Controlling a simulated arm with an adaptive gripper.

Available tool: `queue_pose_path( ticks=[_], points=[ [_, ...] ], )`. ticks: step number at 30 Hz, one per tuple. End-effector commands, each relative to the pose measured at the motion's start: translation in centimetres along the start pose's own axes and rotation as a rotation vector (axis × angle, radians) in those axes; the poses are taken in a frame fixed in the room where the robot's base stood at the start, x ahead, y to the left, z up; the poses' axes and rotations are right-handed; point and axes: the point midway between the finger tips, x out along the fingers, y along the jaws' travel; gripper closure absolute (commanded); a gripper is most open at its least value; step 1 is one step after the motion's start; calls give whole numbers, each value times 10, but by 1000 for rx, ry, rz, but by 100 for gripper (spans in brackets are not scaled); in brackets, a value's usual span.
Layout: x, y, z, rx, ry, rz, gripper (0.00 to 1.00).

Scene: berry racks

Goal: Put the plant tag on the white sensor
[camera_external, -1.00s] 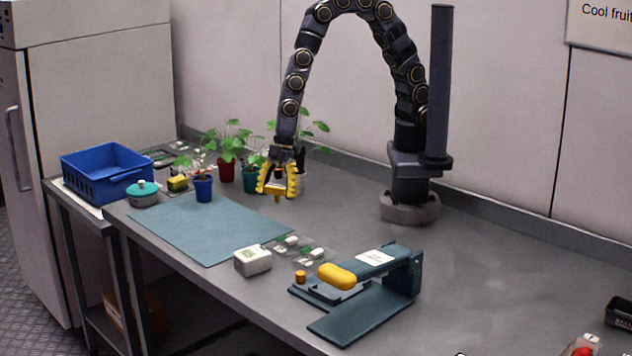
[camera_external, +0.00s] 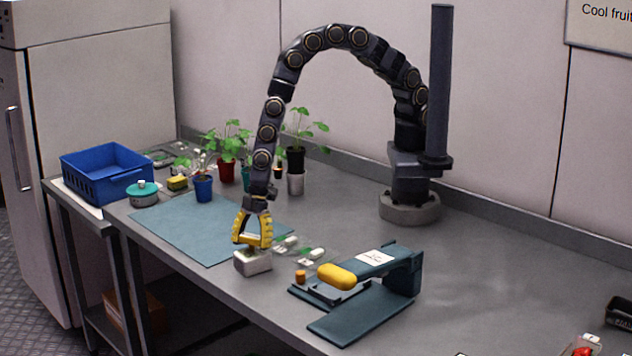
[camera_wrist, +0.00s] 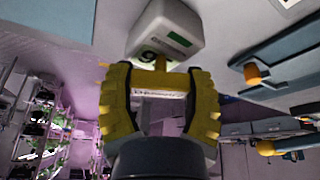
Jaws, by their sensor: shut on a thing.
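My gripper (camera_external: 252,243) has yellow fingers and points down just above the white sensor (camera_external: 253,263), a small rounded box at the front edge of the mat. In the wrist view my gripper (camera_wrist: 160,100) is shut on the plant tag (camera_wrist: 158,82), a yellow piece with a pale printed label. The tag lies between the two fingers, with its narrow stem toward the sensor (camera_wrist: 165,32). The sensor has a green marking on its face. The tag is mostly hidden by the fingers in the external view. I cannot tell whether the tag touches the sensor.
A teal press (camera_external: 372,290) with a yellow handle (camera_external: 337,276) stands right of the sensor, with a small orange cap (camera_external: 300,277) nearby. Clear packs (camera_external: 312,256) lie behind. Potted plants (camera_external: 203,188) and a blue crate (camera_external: 107,172) are at the left.

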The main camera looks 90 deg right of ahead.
Motion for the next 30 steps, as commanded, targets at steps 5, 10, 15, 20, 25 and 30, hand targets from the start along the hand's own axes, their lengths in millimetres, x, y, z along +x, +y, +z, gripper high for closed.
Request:
queue_pose_path(
  ticks=[5, 10, 15, 20, 25, 30],
  points=[
    [-1, 0, -1, -1, 1, 0, 61],
    [2, 0, 1, -1, 0, 0, 19],
    [2, 0, 0, -1, 1, 0, 15],
    [1, 0, 0, -1, 1, 0, 15],
    [-10, 1, -2, 1, 5, 1, 15],
    [-38, 1, -1, -1, 2, 1, 15]
  ],
)
